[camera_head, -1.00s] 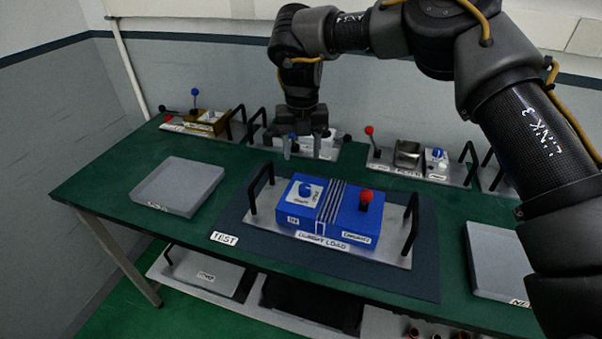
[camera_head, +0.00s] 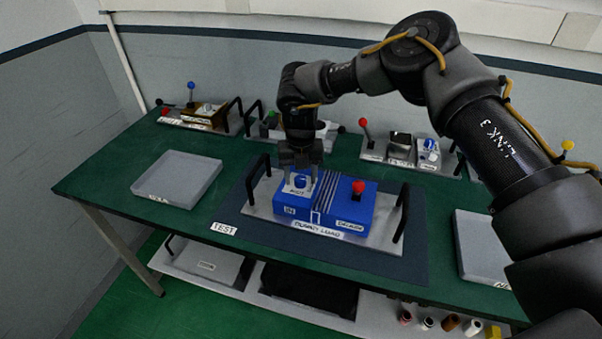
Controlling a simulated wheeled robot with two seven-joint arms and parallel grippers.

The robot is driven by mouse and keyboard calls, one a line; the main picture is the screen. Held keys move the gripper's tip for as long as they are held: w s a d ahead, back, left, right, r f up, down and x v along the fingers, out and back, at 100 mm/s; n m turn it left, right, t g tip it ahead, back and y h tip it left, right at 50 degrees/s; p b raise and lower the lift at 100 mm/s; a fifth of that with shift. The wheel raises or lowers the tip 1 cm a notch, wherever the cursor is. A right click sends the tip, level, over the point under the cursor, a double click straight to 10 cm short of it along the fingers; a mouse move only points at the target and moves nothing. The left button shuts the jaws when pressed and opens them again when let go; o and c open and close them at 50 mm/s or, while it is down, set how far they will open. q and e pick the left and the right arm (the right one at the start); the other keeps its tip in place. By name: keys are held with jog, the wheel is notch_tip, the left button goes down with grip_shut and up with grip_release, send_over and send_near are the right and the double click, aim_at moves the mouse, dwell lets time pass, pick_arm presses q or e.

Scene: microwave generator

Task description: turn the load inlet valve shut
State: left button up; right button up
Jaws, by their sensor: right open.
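The blue dummy load box (camera_head: 335,208) sits on a metal tray with black handles, on a dark mat in the middle of the green table. The load inlet valve, a small blue knob (camera_head: 300,182) on a pale plate, is on the left part of the box top, above the label "IN". A red-knobbed lever (camera_head: 358,187) stands on the right part. My right gripper (camera_head: 301,176) points down over the blue knob, its fingers open on either side of it. I cannot tell whether the fingers touch the knob. My left gripper is not in view.
A grey tray (camera_head: 178,180) lies at the left, another (camera_head: 482,248) at the right. Modules with levers and handles line the back, including a red-knobbed lever (camera_head: 363,122). The tray's black handles (camera_head: 402,212) rise beside the box. A lower shelf holds further items.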

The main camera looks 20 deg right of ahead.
jog(key=shift+r, duration=0.1)
jog(key=c, duration=1)
